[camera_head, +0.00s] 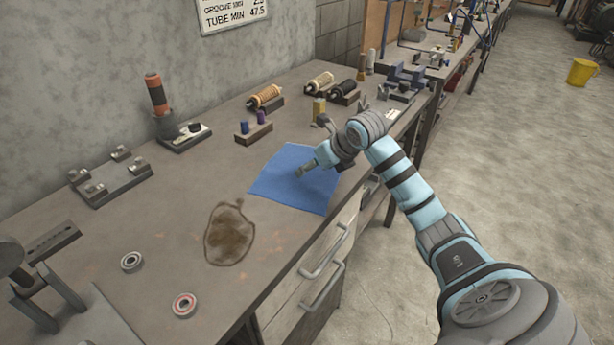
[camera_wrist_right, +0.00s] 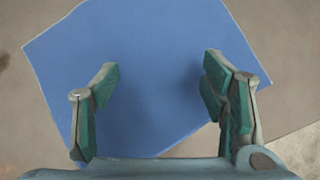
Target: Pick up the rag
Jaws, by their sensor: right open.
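The rag is a flat blue cloth (camera_head: 285,180) lying on the workbench near its front edge, right of a dark brown stain. It fills much of the right wrist view (camera_wrist_right: 155,60). My right gripper (camera_head: 306,170) is over the rag in the head view, its arm reaching in from the right. In the right wrist view my right gripper (camera_wrist_right: 160,95) is open, its two green-padded fingers apart with only the cloth seen between and beyond them. I cannot tell whether the fingertips touch the cloth. My left gripper is not in view.
The workbench (camera_head: 150,235) carries a brown stain (camera_head: 229,235), two bearing rings (camera_head: 131,261) (camera_head: 184,305), and a block with pegs (camera_head: 253,131) behind the rag. Spools (camera_head: 265,97) and fixtures stand along the back. Drawers with handles (camera_head: 326,252) are below the front edge. Open floor lies to the right.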

